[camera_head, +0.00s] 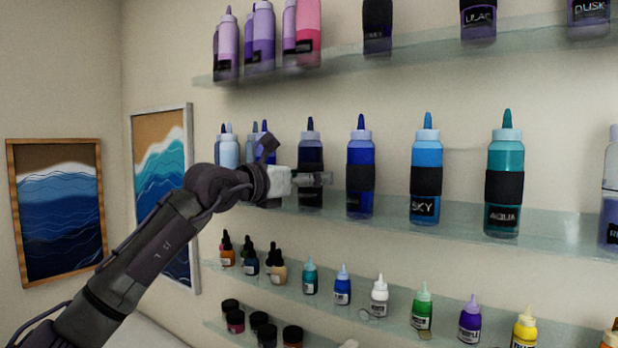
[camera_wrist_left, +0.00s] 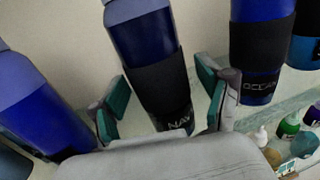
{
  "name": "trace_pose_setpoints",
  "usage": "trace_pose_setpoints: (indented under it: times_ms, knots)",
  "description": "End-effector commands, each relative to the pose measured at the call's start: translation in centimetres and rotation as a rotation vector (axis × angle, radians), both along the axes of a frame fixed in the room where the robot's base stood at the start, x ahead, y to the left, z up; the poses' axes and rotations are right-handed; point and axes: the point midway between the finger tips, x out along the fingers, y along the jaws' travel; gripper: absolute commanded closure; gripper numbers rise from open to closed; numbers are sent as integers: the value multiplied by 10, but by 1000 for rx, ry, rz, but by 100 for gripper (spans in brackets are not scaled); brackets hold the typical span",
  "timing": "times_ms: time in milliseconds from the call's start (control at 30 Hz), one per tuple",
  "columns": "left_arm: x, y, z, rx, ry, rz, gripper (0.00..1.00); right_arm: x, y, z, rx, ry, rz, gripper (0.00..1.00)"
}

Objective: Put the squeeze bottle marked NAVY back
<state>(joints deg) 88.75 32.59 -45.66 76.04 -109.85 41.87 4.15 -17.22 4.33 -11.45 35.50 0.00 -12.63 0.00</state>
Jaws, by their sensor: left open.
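The NAVY squeeze bottle (camera_head: 311,153) is dark blue with a black band and a pale blue collar. It stands upright on the middle glass shelf (camera_head: 456,223). My left gripper (camera_head: 322,179) is at the band of this bottle. In the left wrist view the NAVY bottle (camera_wrist_left: 148,42) sits between the two green-padded fingers of the left gripper (camera_wrist_left: 162,92), which are open with a gap on each side. The lower end of its label is hidden by the gripper body. My right gripper is not in view.
The OCEAN bottle (camera_wrist_left: 258,40) stands close on the right, also seen in the head view (camera_head: 360,170). A blue bottle (camera_wrist_left: 35,105) is close on the left. SKY (camera_head: 426,165) and AQUA (camera_head: 504,160) stand further right. Small bottles fill the shelf below.

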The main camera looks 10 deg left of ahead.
Motion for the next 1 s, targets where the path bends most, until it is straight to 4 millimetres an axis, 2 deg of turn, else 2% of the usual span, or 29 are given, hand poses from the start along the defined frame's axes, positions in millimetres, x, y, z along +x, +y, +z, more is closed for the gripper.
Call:
trace_pose_setpoints:
  times_ms: [167,200,500,700,1000]
  knots:
    - [0,0,6,-1,-1,0,23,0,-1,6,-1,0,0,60]
    - [-3,3,2,0,-1,1,23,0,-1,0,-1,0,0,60]
    - [-54,37,-2,2,-4,2,23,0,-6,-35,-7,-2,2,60]
    - [-84,57,1,1,-3,1,23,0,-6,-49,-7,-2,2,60]
    - [-100,67,3,0,0,-1,23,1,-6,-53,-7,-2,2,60]
